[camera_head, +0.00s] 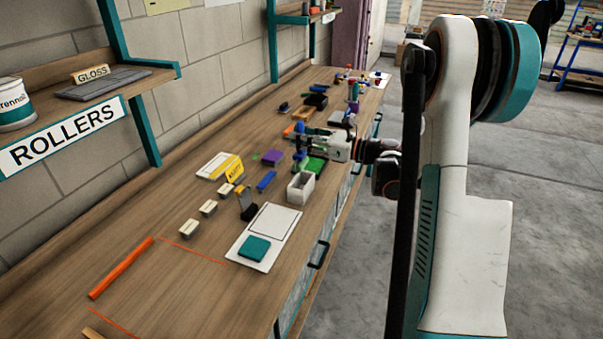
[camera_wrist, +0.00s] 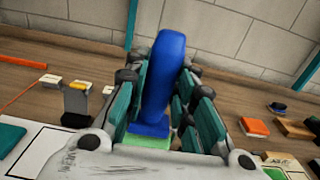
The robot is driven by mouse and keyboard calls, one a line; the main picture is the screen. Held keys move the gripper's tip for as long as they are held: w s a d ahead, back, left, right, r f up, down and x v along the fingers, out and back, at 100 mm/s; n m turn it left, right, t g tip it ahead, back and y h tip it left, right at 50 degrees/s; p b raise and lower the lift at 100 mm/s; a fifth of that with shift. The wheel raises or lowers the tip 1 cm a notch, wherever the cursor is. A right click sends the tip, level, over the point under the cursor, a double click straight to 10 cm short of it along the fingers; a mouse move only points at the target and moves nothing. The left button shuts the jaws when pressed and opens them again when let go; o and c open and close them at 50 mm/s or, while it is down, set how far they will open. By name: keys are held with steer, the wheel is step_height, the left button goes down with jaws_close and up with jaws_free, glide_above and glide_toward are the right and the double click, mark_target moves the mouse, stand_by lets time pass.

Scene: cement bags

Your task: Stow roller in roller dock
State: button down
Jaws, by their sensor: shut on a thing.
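My gripper (camera_head: 308,143) reaches in from the right over the middle of the bench. In the wrist view its teal-padded fingers (camera_wrist: 160,90) are shut on an upright blue piece (camera_wrist: 163,75) with a rounded top, which may be the roller. In the head view blue shows at the fingertips (camera_head: 300,155). A green piece (camera_head: 315,165) lies just below the gripper; whether the blue piece touches it I cannot tell. A shelf sign reads ROLLERS (camera_head: 62,136). I cannot tell which thing is the roller dock.
An open pale box (camera_head: 300,188), a purple block (camera_head: 270,158) and a white tray with a yellow sign (camera_head: 234,170) stand near the gripper. A white board (camera_head: 258,247) with a teal pad (camera_head: 254,247) lies nearer. The bench's near left has bare wood around an orange bar (camera_head: 120,267).

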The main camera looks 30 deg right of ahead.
mark_target(301, 165)
step_height(301, 165, down, 10)
steer(key=b, duration=0.3)
steer(key=shift+r, duration=0.25)
steer(key=c, duration=1.3)
jaws_free()
steer(key=shift+c, duration=0.2)
